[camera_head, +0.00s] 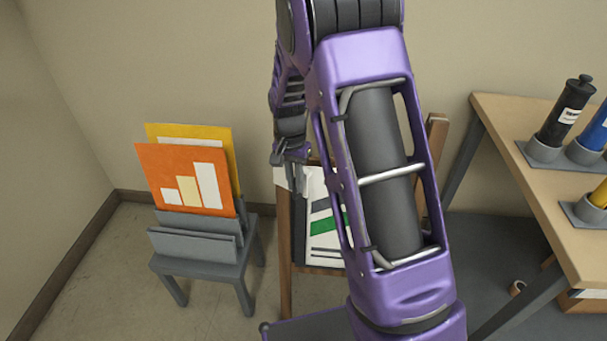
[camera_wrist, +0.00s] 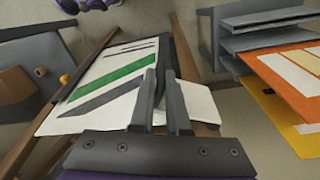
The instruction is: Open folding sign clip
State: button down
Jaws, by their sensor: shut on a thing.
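The folding sign (camera_head: 286,235) stands upright on wooden legs, partly behind my arm in the head view. It has a dark board and a white sheet with green and grey stripes. The sheet (camera_wrist: 110,85) shows larger in the wrist view. My gripper (camera_head: 294,178) is at the sign's upper left corner in the head view. In the wrist view, my gripper (camera_wrist: 164,82) has its fingers close together, shut on what appears to be the sign's clip. The clip is mostly hidden by the fingers. A pale piece (camera_wrist: 198,102) shows just right of them.
A grey rack (camera_head: 205,250) with orange and yellow chart boards (camera_head: 185,178) stands left of the sign. A wooden table (camera_head: 520,190) with bottles in grey holders is at right. The wall is close behind the sign. Some floor is clear at lower left.

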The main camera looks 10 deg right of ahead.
jog(key=w+a+m+g+p, duration=0.1)
jog(key=w+a+m+p, duration=0.2)
jog(key=a+m+p, duration=0.3)
jog(key=shift+a+r+m+h, duration=0.15)
jog(key=shift+a+m+h, duration=0.25)
jog(key=shift+a+m, duration=1.95)
jog(key=shift+w+d+m, duration=0.1)
jog(key=shift+d+m, duration=0.1)
jog(key=shift+m, duration=0.05)
jog(key=c, duration=0.9)
grip_release()
jog(key=shift+g, duration=0.3)
jog(key=p+v, duration=0.1)
jog(key=v, duration=1.6)
jog(key=shift+r, duration=0.2)
